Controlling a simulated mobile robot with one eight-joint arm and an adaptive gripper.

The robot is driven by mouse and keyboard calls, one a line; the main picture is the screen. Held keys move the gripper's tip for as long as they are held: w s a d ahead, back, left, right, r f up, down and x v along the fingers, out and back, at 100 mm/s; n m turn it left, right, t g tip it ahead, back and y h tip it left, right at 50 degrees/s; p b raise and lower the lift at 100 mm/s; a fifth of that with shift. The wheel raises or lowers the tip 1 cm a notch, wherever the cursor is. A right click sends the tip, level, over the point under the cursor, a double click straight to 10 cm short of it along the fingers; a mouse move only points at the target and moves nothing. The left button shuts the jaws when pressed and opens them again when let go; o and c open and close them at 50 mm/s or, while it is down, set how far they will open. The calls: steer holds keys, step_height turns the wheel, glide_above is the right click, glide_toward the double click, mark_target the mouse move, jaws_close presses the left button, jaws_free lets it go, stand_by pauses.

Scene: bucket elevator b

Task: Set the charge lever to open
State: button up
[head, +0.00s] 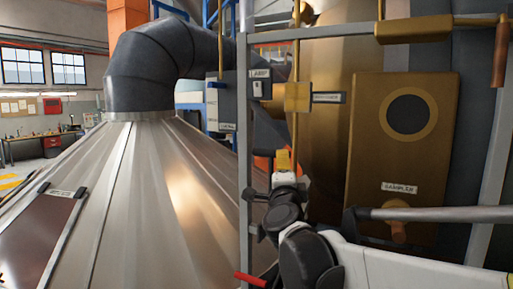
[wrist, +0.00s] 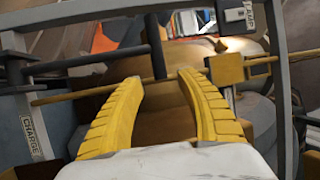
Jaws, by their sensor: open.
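The grey plate labelled CHARGE (wrist: 33,137) is at the left of the wrist view. A dark T-shaped lever (wrist: 155,45) runs from its side, with the crossbar just beyond my fingertips and in line with the gap between them. I cannot tell whether the crossbar lies inside the gap or touches a finger. My gripper (wrist: 162,77) is open, its two yellow fingers spread.
A brass rod (wrist: 80,95) crosses the wrist view near my fingers, with a brass bracket (wrist: 226,70). The LAMP box (head: 260,84) is upper left of my gripper. A brass SAMPLER panel (head: 375,170) stands at right. The grey frame post (head: 244,150) is close to my arm.

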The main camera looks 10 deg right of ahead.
steer(key=p+x, duration=0.1)
steer(key=x, duration=0.7)
steer(key=shift+a+p, duration=0.1)
steer(key=shift+p, duration=0.2)
steer(key=shift+w, duration=0.5)
steer(key=shift+s, duration=0.1)
steer(key=shift+c, duration=0.6)
jaws_close()
